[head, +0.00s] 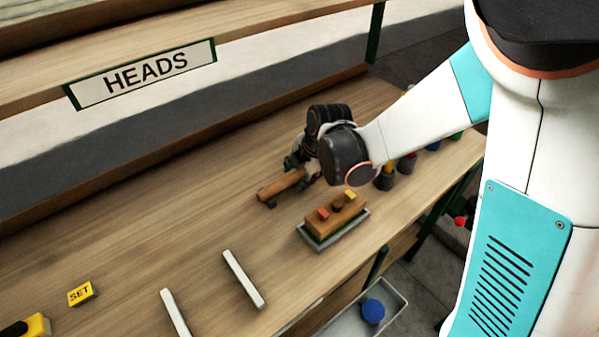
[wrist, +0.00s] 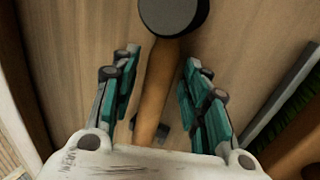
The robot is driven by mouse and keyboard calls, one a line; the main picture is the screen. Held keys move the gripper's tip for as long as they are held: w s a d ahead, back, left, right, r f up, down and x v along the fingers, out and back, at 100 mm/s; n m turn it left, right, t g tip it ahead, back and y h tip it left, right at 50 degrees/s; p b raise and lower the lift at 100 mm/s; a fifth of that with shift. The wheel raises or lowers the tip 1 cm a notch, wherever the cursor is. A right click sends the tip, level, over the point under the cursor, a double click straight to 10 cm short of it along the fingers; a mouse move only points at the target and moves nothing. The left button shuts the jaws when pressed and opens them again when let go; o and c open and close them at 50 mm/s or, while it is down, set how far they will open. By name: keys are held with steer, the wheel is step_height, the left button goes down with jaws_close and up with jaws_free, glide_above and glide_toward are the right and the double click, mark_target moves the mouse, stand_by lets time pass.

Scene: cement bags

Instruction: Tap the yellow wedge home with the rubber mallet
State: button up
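The mallet's wooden handle (head: 282,187) lies low over the bench in the head view, with its head hidden by my arm. In the wrist view the mallet's round black head (wrist: 175,14) is at the top and the handle (wrist: 155,85) runs down between my fingers. My gripper (wrist: 160,85) is open around the handle, with a gap on each side. The yellow wedge (head: 350,195) stands at the far end of a wooden block (head: 335,219), beside a dark wedge (head: 337,206) and a red wedge (head: 323,213).
The block sits in a grey tray (head: 345,236) near the bench's front edge. Two white bars (head: 243,279) and a yellow SET sign (head: 81,293) lie to the left. Cups (head: 384,179) stand behind my wrist. A HEADS sign (head: 143,73) hangs on the shelf.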

stand_by(0.3)
steer(key=s+d+r+m+t+p, duration=0.1)
steer(key=s+d+r+m+p, duration=0.3)
steer(key=r, duration=0.6)
steer(key=s+d+r+m+t+p, duration=0.1)
steer(key=s+d+r+m, duration=0.5)
steer(key=r, duration=0.4)
steer(key=s+d+m+t+h+b, duration=0.1)
steer(key=s+d+m+h+b, duration=0.1)
steer(key=s+d+m, duration=0.4)
steer(key=s+m, duration=0.5)
steer(key=m, duration=0.3)
steer(key=shift+m+t, duration=0.3)
steer(key=shift+m, duration=0.1)
steer(key=shift+o, duration=0.4)
stand_by(1.1)
steer(key=shift+w+a, duration=0.1)
